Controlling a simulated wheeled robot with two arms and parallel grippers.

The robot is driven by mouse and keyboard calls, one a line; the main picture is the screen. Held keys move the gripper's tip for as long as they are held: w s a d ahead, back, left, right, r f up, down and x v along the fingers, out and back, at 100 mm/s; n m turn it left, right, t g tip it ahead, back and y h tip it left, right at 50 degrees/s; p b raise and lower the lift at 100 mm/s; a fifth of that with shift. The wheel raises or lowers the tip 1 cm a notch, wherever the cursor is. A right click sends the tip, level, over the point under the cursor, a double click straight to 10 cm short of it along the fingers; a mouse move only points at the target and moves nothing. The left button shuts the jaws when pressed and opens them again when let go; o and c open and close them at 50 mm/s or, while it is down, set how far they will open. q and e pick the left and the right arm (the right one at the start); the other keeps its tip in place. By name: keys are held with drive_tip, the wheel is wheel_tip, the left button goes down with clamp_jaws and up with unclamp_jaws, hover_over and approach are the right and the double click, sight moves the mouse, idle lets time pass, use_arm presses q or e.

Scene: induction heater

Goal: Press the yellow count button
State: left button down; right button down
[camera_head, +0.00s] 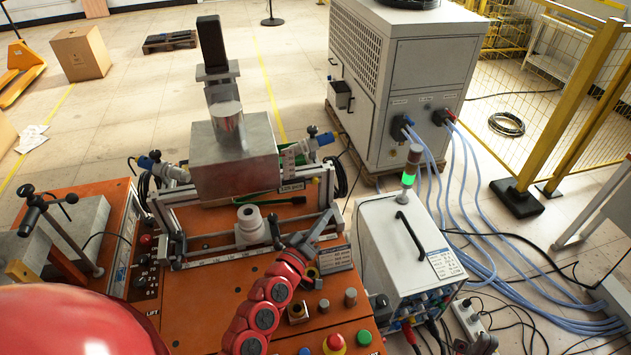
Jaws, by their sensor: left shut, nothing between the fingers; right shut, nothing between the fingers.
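My red wrist links may hide other controls. My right gripper is not in view.
The panel also has a red emergency stop with a yellow ring (334,344), a green button (364,337) and grey knobs (350,297). A grey metal block (235,165) stands behind. A white power unit (405,245) is close on the right.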

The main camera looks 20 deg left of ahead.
sight(315, 181)
use_arm(q)
drive_tip(key=w+a+b, duration=0.3)
drive_tip(key=w+a, duration=0.2)
drive_tip(key=w, duration=0.2)
drive_tip(key=shift+w, duration=0.1)
idle(0.4)
drive_tip(key=shift+b, duration=0.3)
idle(1.4)
drive_tip(key=shift+w+a+b, duration=0.2)
drive_tip(key=shift+w+b, duration=0.1)
drive_tip(key=shift+w, duration=0.05)
